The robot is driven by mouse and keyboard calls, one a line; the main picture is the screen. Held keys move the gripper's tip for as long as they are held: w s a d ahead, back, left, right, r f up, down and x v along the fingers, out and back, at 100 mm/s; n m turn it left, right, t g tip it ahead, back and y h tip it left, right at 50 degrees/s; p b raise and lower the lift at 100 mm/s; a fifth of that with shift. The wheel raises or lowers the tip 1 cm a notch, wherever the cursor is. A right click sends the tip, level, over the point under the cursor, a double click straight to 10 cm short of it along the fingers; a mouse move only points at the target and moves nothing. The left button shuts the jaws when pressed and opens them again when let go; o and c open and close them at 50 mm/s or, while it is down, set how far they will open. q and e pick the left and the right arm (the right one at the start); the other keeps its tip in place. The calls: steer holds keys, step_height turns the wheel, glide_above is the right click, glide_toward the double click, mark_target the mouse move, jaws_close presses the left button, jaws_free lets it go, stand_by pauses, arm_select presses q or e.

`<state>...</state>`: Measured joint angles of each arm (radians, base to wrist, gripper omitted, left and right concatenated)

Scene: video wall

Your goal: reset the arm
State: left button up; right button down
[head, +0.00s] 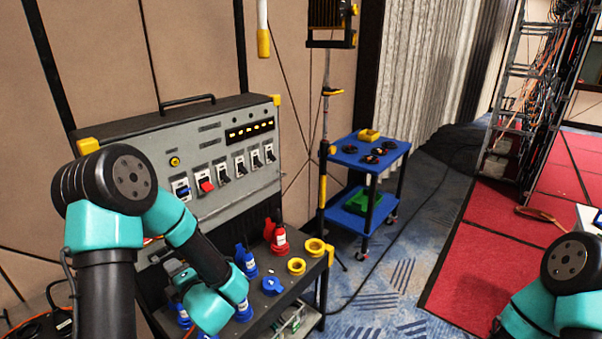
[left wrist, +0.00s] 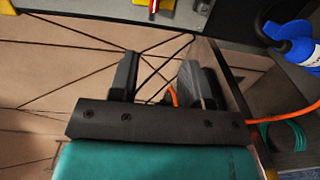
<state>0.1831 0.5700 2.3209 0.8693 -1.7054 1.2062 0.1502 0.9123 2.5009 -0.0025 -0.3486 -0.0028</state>
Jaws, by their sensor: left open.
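My left arm (head: 170,215) rises from the lower left of the head view and bends down in front of the grey switch panel. Its wrist is low beside the blue connectors, and its fingers are mostly hidden there. In the left wrist view my left gripper (left wrist: 160,82) is open, with two dark fingers apart and nothing between them. An orange cable (left wrist: 262,120) passes behind the right finger. Part of my right arm (head: 562,285) shows at the lower right of the head view; its gripper is out of view.
The grey switch panel (head: 215,130) stands behind a dark shelf. On the shelf are blue connectors (head: 272,286), red connectors (head: 279,240) and yellow rings (head: 315,247). A blue cart (head: 345,155) stands farther back. Cables cross the carpet. A cable-filled rack (head: 510,100) is at right.

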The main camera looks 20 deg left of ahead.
arm_select(q)
steer(key=w+d+f+m+t+h, duration=0.1)
steer(key=w+d+f+m+h, duration=0.1)
steer(key=d+f+m+h, duration=0.5)
steer(key=w+d+f+m+t+h, duration=0.1)
steer(key=w+d+f+m+h, duration=0.1)
steer(key=d+f+m+h, duration=0.45)
steer(key=s+d+f+m+g+h, duration=0.6)
steer(key=s+d+f+m+g, duration=0.3)
steer(key=s+d+f+m, duration=0.2)
step_height(320, 180, down, 4)
steer(key=s+m, duration=0.2)
steer(key=m, duration=0.2)
steer(key=shift+s+d+r, duration=0.15)
steer(key=shift+s+d, duration=0.1)
steer(key=shift+d, duration=0.15)
steer(key=shift+m, duration=0.25)
